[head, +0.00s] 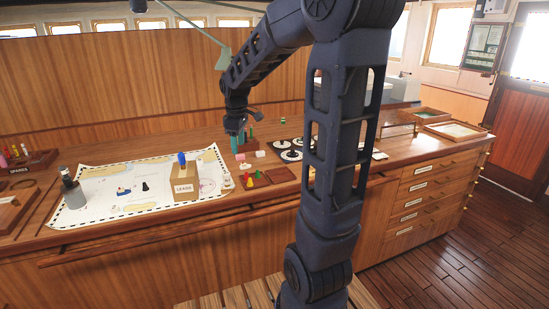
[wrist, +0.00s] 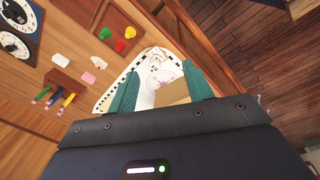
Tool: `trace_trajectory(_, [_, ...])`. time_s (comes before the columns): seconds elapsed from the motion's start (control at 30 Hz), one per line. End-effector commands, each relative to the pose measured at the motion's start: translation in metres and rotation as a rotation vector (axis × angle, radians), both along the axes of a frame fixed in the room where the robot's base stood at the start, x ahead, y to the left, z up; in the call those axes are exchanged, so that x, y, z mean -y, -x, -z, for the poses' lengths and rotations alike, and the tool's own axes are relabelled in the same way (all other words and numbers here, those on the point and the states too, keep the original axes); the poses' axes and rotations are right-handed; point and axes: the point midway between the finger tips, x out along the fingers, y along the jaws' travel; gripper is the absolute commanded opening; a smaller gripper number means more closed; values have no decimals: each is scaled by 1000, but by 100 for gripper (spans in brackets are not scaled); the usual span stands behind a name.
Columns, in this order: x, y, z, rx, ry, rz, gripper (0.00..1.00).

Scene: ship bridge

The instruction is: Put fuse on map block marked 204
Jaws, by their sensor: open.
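My gripper (head: 238,143) hangs above the counter, to the right of the chart, with its teal fingers apart and nothing between them. In the wrist view the open fingers (wrist: 158,88) frame part of the chart (wrist: 148,66) and a tan block (wrist: 172,93) beyond them. In the head view the chart (head: 110,197) lies flat and a tan box labelled LEADS (head: 184,190) stands on its right part. A small rack with several coloured rods (wrist: 58,98) lies to the left of the fingers. I cannot tell which item is the fuse, and no 204 marking is legible.
Red, yellow and green pieces (wrist: 118,40) stand by a brown square. Pink (head: 261,153) and white small blocks lie near the gripper. A panel with round dials (head: 290,150) is at the right, and a rack labelled SPEARS (head: 22,170) at far left. Trays (head: 455,130) sit at the far right.

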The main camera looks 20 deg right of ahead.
Motion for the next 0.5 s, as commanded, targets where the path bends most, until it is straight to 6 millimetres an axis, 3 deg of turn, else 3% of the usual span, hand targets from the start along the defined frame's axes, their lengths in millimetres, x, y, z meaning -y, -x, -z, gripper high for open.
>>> trace_trajectory(0.2, [20,56,-25,74,-33,234,51])
trace_trajectory(0.5, [42,132,-41,167,-109,549,51])
